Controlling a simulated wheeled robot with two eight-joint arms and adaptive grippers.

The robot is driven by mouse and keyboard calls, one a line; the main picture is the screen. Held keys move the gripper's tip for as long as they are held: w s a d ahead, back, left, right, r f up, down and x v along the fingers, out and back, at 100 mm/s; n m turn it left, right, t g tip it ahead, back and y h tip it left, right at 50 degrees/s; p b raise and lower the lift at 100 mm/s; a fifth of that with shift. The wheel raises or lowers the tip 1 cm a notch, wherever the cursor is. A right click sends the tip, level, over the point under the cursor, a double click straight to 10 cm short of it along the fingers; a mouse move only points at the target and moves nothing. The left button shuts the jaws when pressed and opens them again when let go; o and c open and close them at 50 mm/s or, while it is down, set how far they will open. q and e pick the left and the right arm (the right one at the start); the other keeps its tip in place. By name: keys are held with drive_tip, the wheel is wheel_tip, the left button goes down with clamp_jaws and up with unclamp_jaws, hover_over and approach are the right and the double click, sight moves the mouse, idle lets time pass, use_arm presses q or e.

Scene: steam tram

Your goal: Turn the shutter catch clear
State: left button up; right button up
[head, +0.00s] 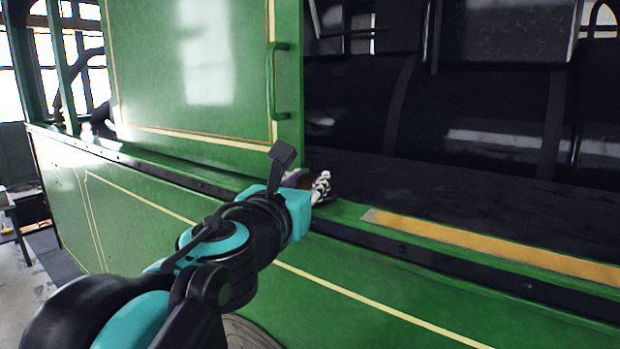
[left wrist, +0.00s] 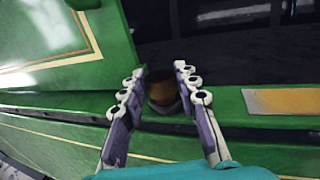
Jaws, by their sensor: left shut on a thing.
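The green shutter (head: 190,70) stands upright on the tram's side, with a green bar handle (head: 278,82) near its right edge. A small brown, rounded piece, which looks like the shutter catch (left wrist: 162,90), sits on the green ledge by the shutter's lower right corner. My left gripper (head: 320,183) is at that corner, with its fingers on either side of the catch; it also shows in the left wrist view (left wrist: 160,76). It is shut on the catch. In the head view the fingers and wrist mostly hide the catch. My right gripper is not in view.
A green ledge (head: 350,212) runs along the tram's side, with a yellow strip (head: 490,245) to the right of my gripper. A dark opening with a black boiler (head: 470,110) lies behind the ledge.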

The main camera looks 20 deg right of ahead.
use_arm(q)
drive_tip(key=m+g+h, duration=0.2)
drive_tip(key=g, duration=0.1)
drive_tip(key=m+g+h+p, duration=0.1)
drive_tip(key=shift+w+a+r+m+h, duration=0.1)
drive_tip(key=shift+w+a+m+h, duration=0.2)
drive_tip(key=shift+w, duration=0.1)
drive_tip(key=m+g, duration=0.1)
drive_tip(key=g, duration=0.1)
drive_tip(key=m+g+h+p, duration=0.1)
drive_tip(key=g, duration=0.1)
drive_tip(key=shift+w+m+g+h, duration=0.15)
drive_tip(key=shift+m+g+h, duration=0.15)
drive_tip(key=shift+m, duration=0.1)
drive_tip(key=m+g+p, duration=0.1)
drive_tip(key=m+g, duration=0.1)
drive_tip(key=g, duration=0.1)
drive_tip(key=m+g+p, duration=0.1)
drive_tip(key=m+g, duration=0.1)
drive_tip(key=g, duration=0.1)
drive_tip(key=shift+w+h, duration=0.2)
drive_tip(key=shift+h, duration=0.1)
drive_tip(key=shift+m+g+p, duration=0.8)
drive_tip(key=shift+m+g, duration=0.1)
drive_tip(key=shift+g, duration=0.6)
drive_tip(key=o, duration=1.2)
drive_tip(key=shift+c, duration=0.2)
